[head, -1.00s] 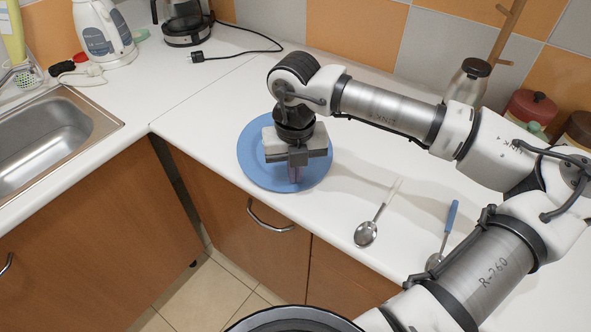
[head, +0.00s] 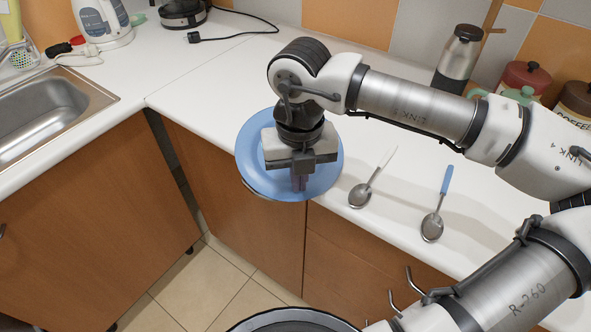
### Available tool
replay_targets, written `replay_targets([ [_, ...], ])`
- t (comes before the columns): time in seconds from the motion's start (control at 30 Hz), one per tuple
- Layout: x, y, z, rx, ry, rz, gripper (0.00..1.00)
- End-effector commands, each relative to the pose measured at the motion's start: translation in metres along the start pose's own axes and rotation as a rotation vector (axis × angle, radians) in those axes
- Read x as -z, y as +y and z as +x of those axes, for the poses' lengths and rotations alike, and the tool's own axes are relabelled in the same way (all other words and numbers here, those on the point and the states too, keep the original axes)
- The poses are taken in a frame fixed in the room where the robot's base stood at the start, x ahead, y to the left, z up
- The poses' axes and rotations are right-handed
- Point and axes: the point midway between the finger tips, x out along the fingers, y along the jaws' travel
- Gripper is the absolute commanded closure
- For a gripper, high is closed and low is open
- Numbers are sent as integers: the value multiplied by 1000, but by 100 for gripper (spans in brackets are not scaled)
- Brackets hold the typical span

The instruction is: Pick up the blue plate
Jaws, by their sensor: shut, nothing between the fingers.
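The blue plate (head: 252,150) is round and lies below my gripper, at the front edge of the white counter. Its lower left part reaches out past the edge, over the cabinet front. I cannot tell whether it rests on the counter or is slightly raised. My gripper (head: 300,186) points down over the plate's near side, with its fingertips close to the near rim. It is shut, with nothing seen between the fingers. My wrist and gripper hide the middle of the plate.
Two spoons (head: 361,195) (head: 432,226) lie on the counter (head: 215,85) to the right. A sink (head: 50,105) is at left, a kettle (head: 102,20) and coffee maker (head: 183,12) behind.

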Motion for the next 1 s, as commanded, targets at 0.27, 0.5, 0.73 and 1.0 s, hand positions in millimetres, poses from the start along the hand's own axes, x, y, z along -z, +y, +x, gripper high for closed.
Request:
replay_targets([
  [0.27, 6, 0, -1, 0, 1, 0, 100],
  [0.5, 5, 0, -2, 0, 0, 0, 100],
  [0.73, 5, 0, -16, 0, 0, -1, 100],
  [1.0, 10, 2, -15, -1, -1, -3, 100],
])
